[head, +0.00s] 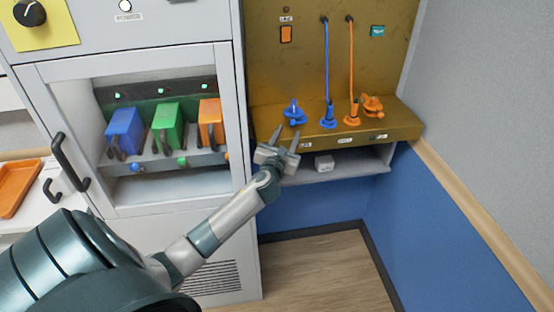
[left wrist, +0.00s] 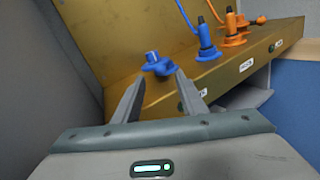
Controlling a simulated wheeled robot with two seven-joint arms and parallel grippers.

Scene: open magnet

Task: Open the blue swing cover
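The blue swing cover (head: 294,113) sits on the left part of the brass-coloured ledge (head: 264,120). It also shows in the left wrist view (left wrist: 158,64), just beyond my fingertips. My left gripper (head: 285,134) is open and points at the cover from the front, with nothing between its fingers. In the left wrist view its two fingers (left wrist: 160,85) lie to either side below the cover, apart from it as far as I can tell. I cannot tell how far the cover is swung. My right gripper is not in view.
A blue plug with cable (head: 328,115) and an orange plug with cable (head: 352,112) stand right of the cover. An orange cover (head: 372,105) is further right. A glass-fronted cabinet (head: 232,130) stands at left.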

